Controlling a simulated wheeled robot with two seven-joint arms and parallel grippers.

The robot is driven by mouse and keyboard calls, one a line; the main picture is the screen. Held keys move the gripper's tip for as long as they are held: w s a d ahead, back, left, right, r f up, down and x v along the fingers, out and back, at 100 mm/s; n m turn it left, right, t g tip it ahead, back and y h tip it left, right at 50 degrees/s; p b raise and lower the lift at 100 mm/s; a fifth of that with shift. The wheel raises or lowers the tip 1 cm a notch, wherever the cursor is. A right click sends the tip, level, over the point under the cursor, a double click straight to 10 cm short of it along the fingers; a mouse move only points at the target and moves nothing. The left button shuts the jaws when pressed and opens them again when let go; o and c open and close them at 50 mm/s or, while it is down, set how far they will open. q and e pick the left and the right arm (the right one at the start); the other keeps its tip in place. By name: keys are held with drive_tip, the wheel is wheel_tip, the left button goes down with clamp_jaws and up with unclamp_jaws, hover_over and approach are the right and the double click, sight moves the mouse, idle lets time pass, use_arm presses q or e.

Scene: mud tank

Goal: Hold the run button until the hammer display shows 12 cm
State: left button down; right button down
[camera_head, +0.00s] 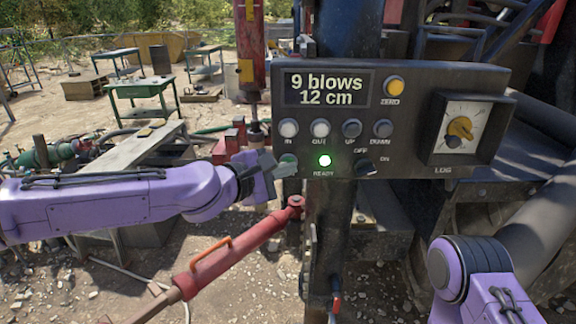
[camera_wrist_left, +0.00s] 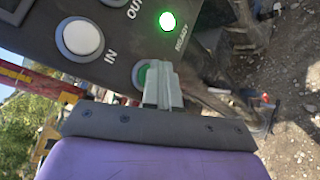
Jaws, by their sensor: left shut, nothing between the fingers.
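The hammer display (camera_head: 328,89) on the dark control box reads "9 blows" and "12 cm". The green run button (camera_head: 287,160) is at the lower left of the box, under the IN button; its own label is hidden. My left gripper (camera_head: 283,168) is shut and empty, with its fingertips at the green button. In the left wrist view the fingertips (camera_wrist_left: 163,80) overlap the green button (camera_wrist_left: 143,72) and cover part of it; I cannot tell whether they press it. My right arm shows at the lower right, but its gripper is out of view.
The box also carries a lit green READY lamp (camera_head: 325,161), the IN button (camera_head: 289,128), the OUT button (camera_head: 320,128), a yellow ZERO button (camera_head: 395,86), an OFF/ON switch (camera_head: 366,167) and a LOG dial (camera_head: 459,129). A red cylinder (camera_head: 235,254) slants below my left gripper.

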use_arm(q)
drive_tip(key=shift+s, duration=0.95)
drive_tip(key=s+b, duration=0.1)
drive_tip(key=s, duration=0.4)
